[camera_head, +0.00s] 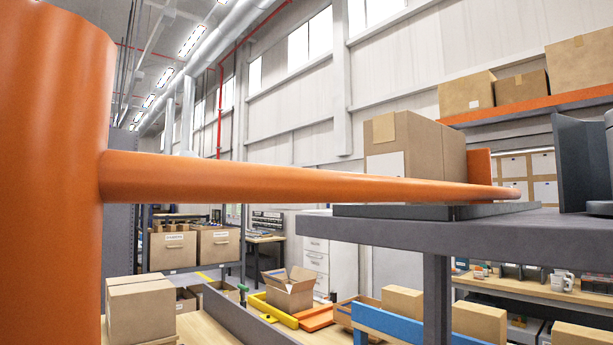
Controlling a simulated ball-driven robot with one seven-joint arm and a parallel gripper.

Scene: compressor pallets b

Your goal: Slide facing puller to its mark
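A long orange bar (300,179) crosses the view from a thick upright orange cylinder (50,170) very close at the left. Its rounded far end is at the right, over a grey raised shelf (540,232). An upright orange plate (480,166) shows just behind the bar near that end. This orange piece may be the facing puller; I cannot tell for sure. I cannot make out its mark. A cardboard box (414,145) with a white label stands behind the bar, its lower part hidden. No gripper of mine can be made out.
A dark upright plate (581,162) stands at the shelf's right. A low dark slab (405,212) lies on the shelf. Below are an open carton (288,294), a blue rail (410,325) and several boxes. Boxes line a high orange-edged shelf (530,108).

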